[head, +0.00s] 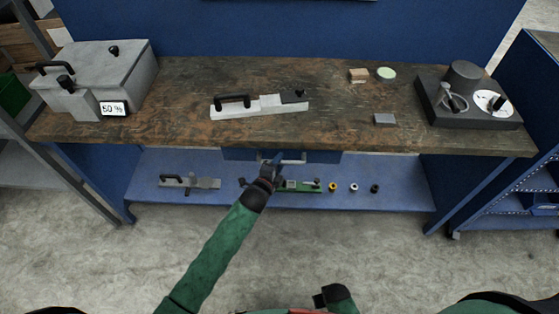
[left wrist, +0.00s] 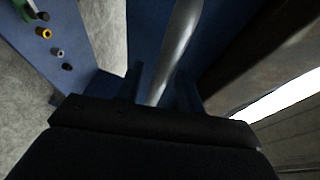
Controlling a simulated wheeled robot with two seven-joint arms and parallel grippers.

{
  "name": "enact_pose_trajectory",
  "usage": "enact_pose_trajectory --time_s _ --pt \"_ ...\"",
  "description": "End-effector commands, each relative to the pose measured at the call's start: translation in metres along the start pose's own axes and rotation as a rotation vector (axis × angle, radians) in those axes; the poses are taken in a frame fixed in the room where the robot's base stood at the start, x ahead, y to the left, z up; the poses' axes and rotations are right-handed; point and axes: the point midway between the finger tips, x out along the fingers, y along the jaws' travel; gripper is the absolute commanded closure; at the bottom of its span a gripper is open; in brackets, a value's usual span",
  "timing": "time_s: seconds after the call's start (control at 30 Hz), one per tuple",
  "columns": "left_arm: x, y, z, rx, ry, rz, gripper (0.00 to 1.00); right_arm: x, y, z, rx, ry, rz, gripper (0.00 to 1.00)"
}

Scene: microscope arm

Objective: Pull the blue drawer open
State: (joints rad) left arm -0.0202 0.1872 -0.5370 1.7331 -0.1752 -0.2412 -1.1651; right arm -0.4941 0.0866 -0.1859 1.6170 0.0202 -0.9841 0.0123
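The blue drawer (head: 322,157) is under the middle of the workbench top and looks shut. A pale handle bar shows on its front, partly hidden by my left gripper (head: 277,160). In the left wrist view, the silver handle (left wrist: 180,40) runs between the two blue fingers of my left gripper (left wrist: 162,88). The fingers are apart, with a gap seeming to show on either side of the bar. My right gripper (head: 333,296) is a dark shape low in the head view, away from the bench. Its fingers are not clear.
The workbench top (head: 180,95) overhangs the drawer. It carries a grey box (head: 110,75), a white block with a black handle (head: 258,106) and a dark microscope base (head: 465,105). A lower blue shelf (head: 400,195) holds a green part and small rings. The floor in front is clear.

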Motion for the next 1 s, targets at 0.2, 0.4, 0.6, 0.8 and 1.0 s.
enact_pose_trajectory --time_s 0.2,0.4,0.6,0.8,1.0 --pt "0.007 0.0 -0.001 -0.001 0.0 0.0 0.62 0.005 0.001 0.002 -0.001 0.003 0.002 0.5" --pt "0.006 0.001 0.0 -0.001 0.0 0.0 0.66 0.005 0.001 0.002 -0.001 0.003 0.002 0.5" --pt "0.006 0.001 0.0 -0.001 0.0 0.001 1.0 0.005 0.001 0.002 -0.001 0.003 0.002 0.5" --pt "0.006 0.001 -0.001 -0.001 0.0 0.001 1.0 0.005 0.001 0.002 -0.001 0.003 0.002 0.5" --pt "-0.008 0.004 -0.006 -0.002 0.0 0.003 1.0 0.005 0.001 0.002 -0.002 0.01 0.003 0.5"
